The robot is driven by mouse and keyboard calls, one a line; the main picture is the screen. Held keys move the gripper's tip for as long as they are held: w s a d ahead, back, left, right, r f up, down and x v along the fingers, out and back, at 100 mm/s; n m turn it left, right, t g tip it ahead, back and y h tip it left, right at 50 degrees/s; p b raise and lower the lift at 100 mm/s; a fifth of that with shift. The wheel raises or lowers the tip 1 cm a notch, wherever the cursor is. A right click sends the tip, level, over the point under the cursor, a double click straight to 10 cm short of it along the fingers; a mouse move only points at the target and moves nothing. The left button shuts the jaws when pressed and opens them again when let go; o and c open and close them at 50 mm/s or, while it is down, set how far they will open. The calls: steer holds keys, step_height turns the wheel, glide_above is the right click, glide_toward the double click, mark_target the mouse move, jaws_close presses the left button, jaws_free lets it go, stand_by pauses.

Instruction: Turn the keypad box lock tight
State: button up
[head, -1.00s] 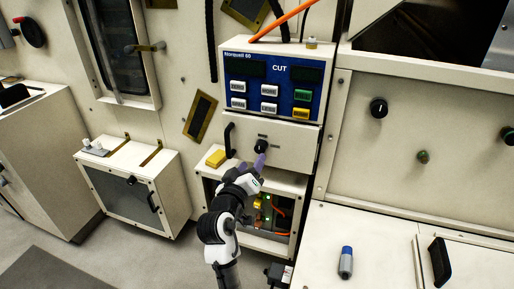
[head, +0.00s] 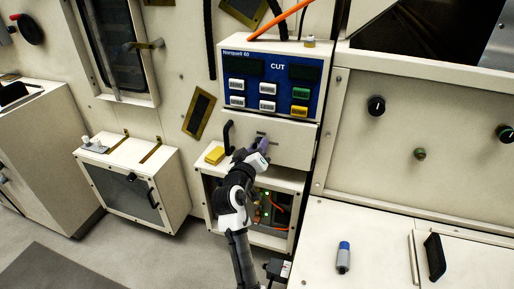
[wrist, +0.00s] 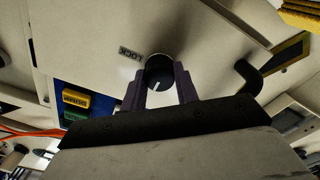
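The keypad box (head: 272,82) has a blue panel marked CUT with several white, green and yellow buttons. Below it is a white front (head: 291,146) with a black handle at its left. The lock (wrist: 158,72) is a round dark knob with a white line, which shows in the wrist view. A LOCK label (wrist: 130,53) is printed beside it. My gripper (wrist: 160,78) has one purple finger on each side of the knob, seemingly touching it, and looks shut on it. In the head view my gripper (head: 260,147) hides most of the knob.
A yellow block (head: 215,155) sits on the ledge left of my arm. An open bay with wires (head: 276,208) lies below the lock. A blue-capped cylinder (head: 343,258) stands on the white surface at right. A white cabinet (head: 130,185) is at left.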

steer(key=c, duration=0.3)
steer(key=shift+c, duration=0.2)
steer(key=shift+d+m+b, duration=0.1)
steer(key=shift+m+b, duration=6.55)
steer(key=shift+m, duration=2.35)
steer(key=o, duration=1)
